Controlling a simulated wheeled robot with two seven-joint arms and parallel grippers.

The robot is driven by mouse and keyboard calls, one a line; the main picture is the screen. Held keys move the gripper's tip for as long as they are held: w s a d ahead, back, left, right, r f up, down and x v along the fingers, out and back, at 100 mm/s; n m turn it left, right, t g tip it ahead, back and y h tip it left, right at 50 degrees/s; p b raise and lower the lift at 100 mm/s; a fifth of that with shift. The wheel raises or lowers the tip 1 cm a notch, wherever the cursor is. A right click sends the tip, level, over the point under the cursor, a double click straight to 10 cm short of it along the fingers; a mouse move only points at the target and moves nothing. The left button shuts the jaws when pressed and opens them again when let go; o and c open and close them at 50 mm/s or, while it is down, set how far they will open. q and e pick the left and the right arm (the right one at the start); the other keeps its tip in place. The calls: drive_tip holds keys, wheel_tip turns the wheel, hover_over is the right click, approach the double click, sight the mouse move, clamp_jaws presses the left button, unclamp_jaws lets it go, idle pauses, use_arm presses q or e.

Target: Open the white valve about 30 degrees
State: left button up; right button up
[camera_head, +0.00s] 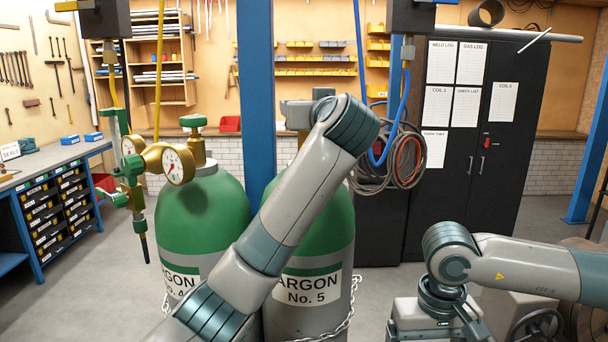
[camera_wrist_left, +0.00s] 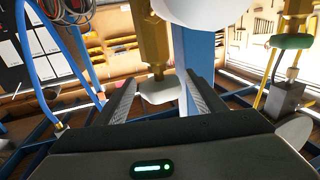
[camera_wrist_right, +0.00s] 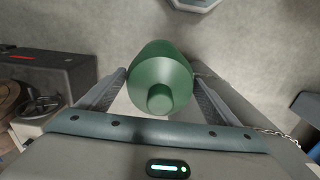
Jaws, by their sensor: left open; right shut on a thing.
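The white valve (camera_wrist_left: 162,92) is a small pale knob on a brass stem (camera_wrist_left: 154,40) in the left wrist view. My left gripper (camera_wrist_left: 159,80) is open, with one finger on each side of the knob; I cannot tell whether either finger touches it. In the head view my left arm hides the valve and the fingertips, above the green cylinder labelled Argon No. 5 (camera_head: 335,225). My right gripper (camera_wrist_right: 160,76) is shut on a green rounded object (camera_wrist_right: 158,70) with a small round end, low at the right of the head view.
A second green cylinder (camera_head: 205,220) with brass gauges (camera_head: 180,165) stands left of No. 5. A chain (camera_head: 340,325) hangs around the cylinders. A blue post (camera_head: 257,90) and a black cabinet (camera_head: 520,100) stand behind. Grey floor is free at the left.

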use_arm(q)
drive_tip(key=b+v, duration=0.3)
drive_tip(key=v, duration=0.6)
drive_tip(key=shift+b, duration=0.3)
drive_tip(key=shift+w+d+f, duration=0.1)
